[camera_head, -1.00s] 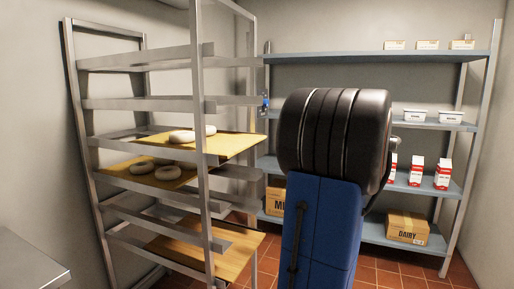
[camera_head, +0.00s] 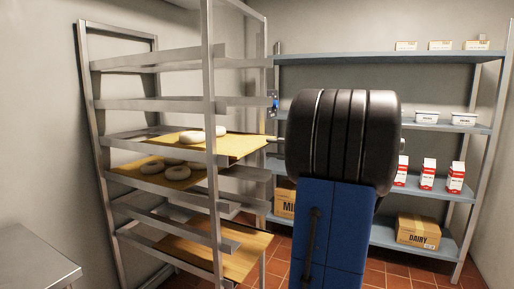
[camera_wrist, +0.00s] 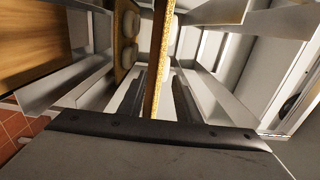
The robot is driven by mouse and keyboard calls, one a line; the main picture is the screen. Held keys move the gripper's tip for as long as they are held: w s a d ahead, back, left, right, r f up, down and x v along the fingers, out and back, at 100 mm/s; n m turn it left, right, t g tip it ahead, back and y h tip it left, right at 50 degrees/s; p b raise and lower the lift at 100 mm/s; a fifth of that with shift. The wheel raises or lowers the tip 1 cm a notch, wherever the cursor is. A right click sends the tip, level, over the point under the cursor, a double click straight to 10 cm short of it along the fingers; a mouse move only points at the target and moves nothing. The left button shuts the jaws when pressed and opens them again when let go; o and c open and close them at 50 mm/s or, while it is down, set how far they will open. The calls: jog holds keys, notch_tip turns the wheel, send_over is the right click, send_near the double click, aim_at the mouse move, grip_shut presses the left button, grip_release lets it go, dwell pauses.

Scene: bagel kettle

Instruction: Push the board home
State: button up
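A steel rack holds yellow boards on its rails. The upper board (camera_head: 235,147) carries pale bagels (camera_head: 216,132), and its right end sticks out past the front post. A second yellow board (camera_head: 170,176) with bagels sits one level below, farther in. A bare wooden board (camera_head: 245,255) juts out lower down. My gripper is mostly hidden behind my arm in the head view; a small dark part (camera_head: 272,140) shows at the upper board's right end. In the wrist view the upper board (camera_wrist: 158,60) is edge-on, straight ahead of my gripper (camera_wrist: 158,118). Contact and finger opening are unclear.
The rack's front post (camera_head: 212,200) stands close by the boards. Blue shelves (camera_head: 430,125) with cartons, tubs and a dairy box (camera_head: 417,231) stand behind my arm. A steel table corner (camera_head: 35,265) is at lower left. Red tiled floor shows between.

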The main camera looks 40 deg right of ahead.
aim_at(260, 146)
jog(key=shift+x, duration=3.5)
jog(key=shift+w, duration=0.1)
grip_shut()
